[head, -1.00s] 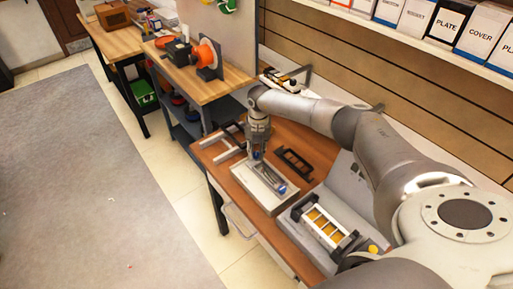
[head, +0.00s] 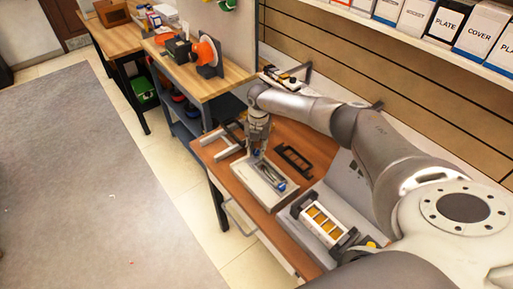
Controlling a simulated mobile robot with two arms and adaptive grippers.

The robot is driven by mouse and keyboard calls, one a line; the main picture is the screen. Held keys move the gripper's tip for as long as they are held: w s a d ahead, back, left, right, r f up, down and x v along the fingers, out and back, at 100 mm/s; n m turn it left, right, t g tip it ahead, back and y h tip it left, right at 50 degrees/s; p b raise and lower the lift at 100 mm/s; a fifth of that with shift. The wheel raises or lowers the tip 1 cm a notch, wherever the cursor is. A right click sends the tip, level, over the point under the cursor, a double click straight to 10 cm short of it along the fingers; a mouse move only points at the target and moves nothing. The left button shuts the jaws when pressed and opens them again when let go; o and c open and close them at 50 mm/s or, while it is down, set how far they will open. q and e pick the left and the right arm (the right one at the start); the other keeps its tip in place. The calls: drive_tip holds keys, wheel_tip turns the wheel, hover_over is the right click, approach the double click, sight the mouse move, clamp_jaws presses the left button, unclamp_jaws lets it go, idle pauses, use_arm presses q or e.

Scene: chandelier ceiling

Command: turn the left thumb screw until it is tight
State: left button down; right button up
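My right gripper (head: 256,151) points down over the far end of a light grey fixture block (head: 250,180) on the brown workbench. Its fingertips are at a small blue thumb screw (head: 257,154) there, mostly hidden by the gripper. I cannot tell whether the fingers are closed on it. Another blue thumb screw (head: 281,185) shows at the near right end of the fixture. A metallic part (head: 268,174) lies in the fixture between the two screws. My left gripper is not in view.
A black frame (head: 294,161) lies behind the fixture to the right. A grey tray holds a unit with yellow cells (head: 324,224) at the near right. A grey bracket (head: 224,143) stands to the left. Boxes (head: 448,24) line a shelf above.

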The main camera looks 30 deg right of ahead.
sight(258, 151)
drive_tip(key=shift+o, duration=1.4)
wheel_tip(258, 151, up, 12)
drive_tip(key=shift+s+d, duration=0.15)
drive_tip(key=shift+d, duration=0.05)
